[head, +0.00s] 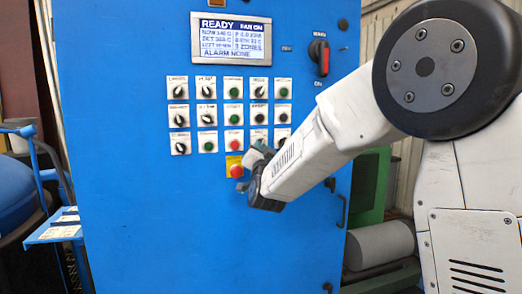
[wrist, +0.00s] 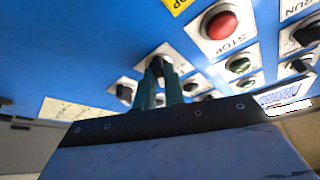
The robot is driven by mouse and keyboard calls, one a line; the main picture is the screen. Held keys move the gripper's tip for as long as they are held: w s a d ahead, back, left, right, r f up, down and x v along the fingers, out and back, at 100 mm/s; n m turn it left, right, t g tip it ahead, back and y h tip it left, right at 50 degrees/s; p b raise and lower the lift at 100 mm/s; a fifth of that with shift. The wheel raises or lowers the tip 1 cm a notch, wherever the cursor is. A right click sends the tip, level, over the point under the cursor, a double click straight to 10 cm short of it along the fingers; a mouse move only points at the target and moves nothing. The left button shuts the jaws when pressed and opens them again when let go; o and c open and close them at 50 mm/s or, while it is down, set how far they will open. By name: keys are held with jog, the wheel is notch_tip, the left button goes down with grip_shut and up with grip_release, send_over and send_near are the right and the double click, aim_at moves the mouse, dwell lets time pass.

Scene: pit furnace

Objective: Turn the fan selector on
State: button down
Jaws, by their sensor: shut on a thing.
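The blue control cabinet's panel carries rows of small selectors and buttons on white plates. My gripper (head: 257,158) is at the bottom row, just right of the red stop button (head: 236,145). In the wrist view my gripper's two dark green fingers (wrist: 167,88) are shut on a selector knob (wrist: 158,64) on a white plate. The knob's label is not readable, and the fingers hide much of it, so its angle is unclear. The display (head: 232,38) appears to read READY and FAN ON on its top line.
A red emergency button (head: 236,170) on a yellow plate sits just left of my gripper. A large red-and-black main switch (head: 320,57) is at the upper right. Neighbouring knobs (wrist: 126,90) are close to my fingers.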

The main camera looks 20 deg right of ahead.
dwell(0.4)
jog(key=c, duration=1.5)
grip_release()
jog(key=v, duration=0.7)
jog(key=shift+s+f, duration=0.1)
jog(key=shift+s, duration=0.25)
